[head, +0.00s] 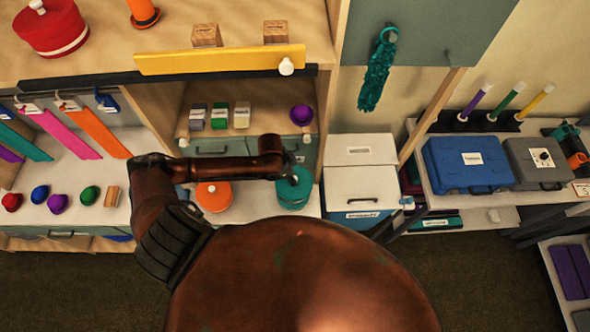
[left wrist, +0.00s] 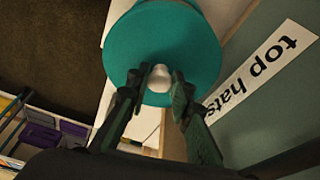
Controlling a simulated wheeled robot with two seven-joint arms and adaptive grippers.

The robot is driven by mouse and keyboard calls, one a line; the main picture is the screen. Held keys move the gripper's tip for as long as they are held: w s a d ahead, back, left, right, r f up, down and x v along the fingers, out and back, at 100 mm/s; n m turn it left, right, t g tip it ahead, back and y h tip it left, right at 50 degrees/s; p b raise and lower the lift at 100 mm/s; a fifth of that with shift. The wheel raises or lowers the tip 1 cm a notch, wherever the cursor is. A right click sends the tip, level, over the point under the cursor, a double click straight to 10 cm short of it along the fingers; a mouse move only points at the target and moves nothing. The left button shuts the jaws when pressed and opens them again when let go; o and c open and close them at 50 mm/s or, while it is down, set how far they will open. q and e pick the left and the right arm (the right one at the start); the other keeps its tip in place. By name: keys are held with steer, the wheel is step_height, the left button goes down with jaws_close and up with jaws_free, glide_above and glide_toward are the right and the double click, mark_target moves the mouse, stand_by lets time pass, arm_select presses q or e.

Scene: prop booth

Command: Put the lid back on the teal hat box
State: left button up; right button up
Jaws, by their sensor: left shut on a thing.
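The teal lid (left wrist: 124,55) is round and flat with a pale knob (left wrist: 159,78). My left gripper (left wrist: 157,92) is shut on this knob, with one dark finger on each side. In the head view the left gripper (head: 285,174) reaches in from the left over the teal hat box (head: 292,204), at the right end of the low counter. The teal lid (head: 301,184) shows there, at or just above the box. I cannot tell whether lid and box touch; the lid hides the box's opening. My right gripper is not in view.
An orange hat box (head: 213,197) stands left of the teal one, and a white box (head: 361,190) to its right. A shelf with small boxes and a purple ball (head: 301,114) is behind. A "top hats" label (left wrist: 262,70) is on a grey-green panel beside the lid.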

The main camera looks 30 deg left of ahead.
arm_select(q)
steer(key=shift+s+a+f+b, duration=0.1)
steer(key=shift+f+b, duration=0.25)
steer(key=shift+b, duration=0.05)
steer(key=shift+f+b, duration=0.25)
steer(key=shift+b, duration=0.05)
steer(key=shift+f+b, duration=0.25)
steer(key=shift+b, duration=0.05)
steer(key=shift+f+b, duration=0.95)
steer(key=shift+b, duration=0.25)
steer(key=shift+f+b, duration=0.3)
steer(key=shift+b, duration=0.1)
step_height(320, 180, down, 2)
steer(key=shift+f+b, duration=0.1)
steer(key=shift+b, duration=0.25)
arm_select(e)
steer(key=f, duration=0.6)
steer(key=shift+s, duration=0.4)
arm_select(q)
steer(key=shift+p, duration=0.5)
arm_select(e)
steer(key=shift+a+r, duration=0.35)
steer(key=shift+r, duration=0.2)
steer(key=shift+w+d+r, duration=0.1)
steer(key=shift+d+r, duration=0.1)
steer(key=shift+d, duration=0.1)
